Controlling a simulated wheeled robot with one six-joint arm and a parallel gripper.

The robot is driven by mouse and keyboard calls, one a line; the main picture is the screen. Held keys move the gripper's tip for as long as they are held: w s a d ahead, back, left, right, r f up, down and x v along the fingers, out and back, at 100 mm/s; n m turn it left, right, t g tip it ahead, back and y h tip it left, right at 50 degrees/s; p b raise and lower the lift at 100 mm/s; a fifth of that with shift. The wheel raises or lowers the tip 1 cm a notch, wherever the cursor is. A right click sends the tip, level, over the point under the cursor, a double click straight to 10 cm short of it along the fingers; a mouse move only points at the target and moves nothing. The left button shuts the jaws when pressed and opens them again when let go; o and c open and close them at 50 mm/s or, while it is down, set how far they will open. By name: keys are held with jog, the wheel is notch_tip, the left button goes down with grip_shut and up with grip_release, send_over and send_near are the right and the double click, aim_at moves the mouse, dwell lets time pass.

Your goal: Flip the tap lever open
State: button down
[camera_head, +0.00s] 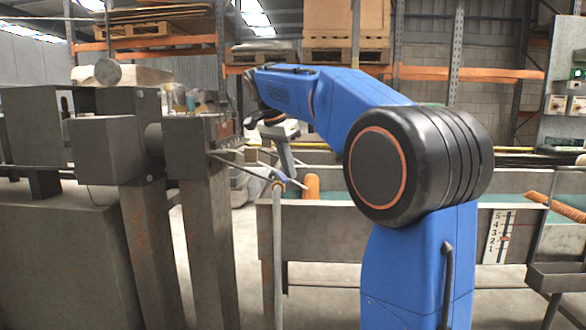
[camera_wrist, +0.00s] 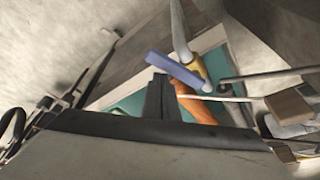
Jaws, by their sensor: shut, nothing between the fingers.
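The tap lever is a flat blue bar (camera_wrist: 175,69) in the wrist view, lying slantwise across a yellow tap body (camera_wrist: 197,68) on a grey pipe (camera_wrist: 180,30). In the head view, the lever (camera_head: 280,176) shows as a small blue spot at the top of the upright pipe (camera_head: 277,240). My gripper (camera_head: 290,174) points down at the tap, its fingertips close to the lever. In the wrist view, my gripper (camera_wrist: 160,80) has its dark fingers together and empty, just below the lever. I cannot tell whether they touch it.
An orange cylinder (camera_head: 312,187) stands close behind the tap, and an orange piece (camera_wrist: 195,103) shows beside my fingers. Thin rods (camera_head: 232,164) run to the tap from the left. Grey metal machinery (camera_head: 105,150) fills the left. A long trough (camera_head: 400,220) lies behind.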

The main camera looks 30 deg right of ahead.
jog(key=shift+a, duration=0.85)
dwell(0.3)
notch_tip(320, 180, up, 9)
jog(key=d, duration=0.1)
jog(key=shift+r, duration=0.2)
dwell(0.6)
jog(key=shift+s, duration=0.1)
